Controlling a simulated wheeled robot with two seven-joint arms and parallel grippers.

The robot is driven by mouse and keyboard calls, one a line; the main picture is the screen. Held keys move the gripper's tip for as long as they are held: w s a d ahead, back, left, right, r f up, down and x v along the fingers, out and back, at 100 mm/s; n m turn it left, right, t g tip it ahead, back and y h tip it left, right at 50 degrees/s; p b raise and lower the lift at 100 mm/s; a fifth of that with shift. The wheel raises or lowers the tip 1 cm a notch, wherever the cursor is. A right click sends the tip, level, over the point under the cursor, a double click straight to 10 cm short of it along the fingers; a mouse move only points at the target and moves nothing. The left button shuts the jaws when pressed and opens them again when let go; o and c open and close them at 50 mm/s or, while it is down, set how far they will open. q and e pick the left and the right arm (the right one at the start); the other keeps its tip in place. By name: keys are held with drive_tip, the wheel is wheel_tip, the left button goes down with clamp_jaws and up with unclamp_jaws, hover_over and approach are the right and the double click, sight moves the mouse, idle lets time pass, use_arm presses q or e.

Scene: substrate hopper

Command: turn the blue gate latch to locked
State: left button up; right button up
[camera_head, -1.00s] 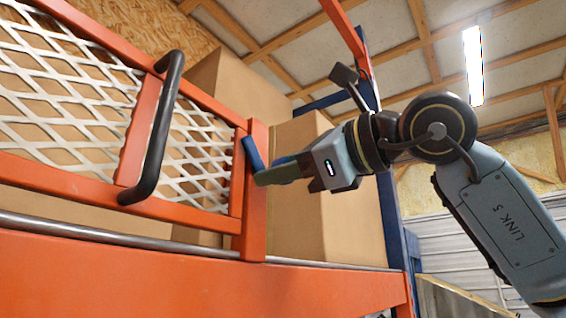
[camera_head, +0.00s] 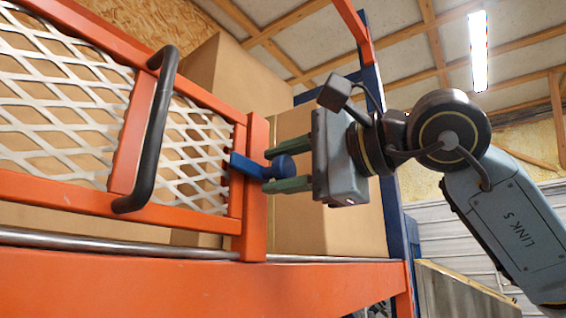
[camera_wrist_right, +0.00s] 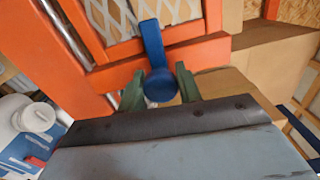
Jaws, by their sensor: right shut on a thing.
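The blue gate latch (camera_head: 248,166) lies nearly level at the gate's right edge, its bar reaching left from the orange post (camera_head: 256,215) onto the frame of the orange mesh gate (camera_head: 60,115). Its round blue knob (camera_head: 285,168) faces my right gripper (camera_head: 270,170), whose green fingers are shut on it, one above and one below. In the right wrist view the latch bar (camera_wrist_right: 152,42) runs up from the knob (camera_wrist_right: 160,86) across the orange frame, with the right gripper's fingers (camera_wrist_right: 158,82) on either side. My left gripper is not in view.
A black handle (camera_head: 150,135) stands out from the gate left of the latch. Cardboard boxes (camera_head: 325,225) stand behind the gate and post. A blue upright (camera_head: 395,215) rises behind my right gripper. A white container (camera_wrist_right: 35,118) shows at lower left in the wrist view.

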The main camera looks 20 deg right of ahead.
drive_tip(key=shift+n, duration=0.4)
drive_tip(key=o, duration=0.9)
drive_tip(key=shift+o, duration=0.2)
drive_tip(key=shift+s, duration=0.1)
drive_tip(key=b+v, duration=0.2)
drive_tip(key=v, duration=1.1)
drive_tip(key=shift+d, duration=0.15)
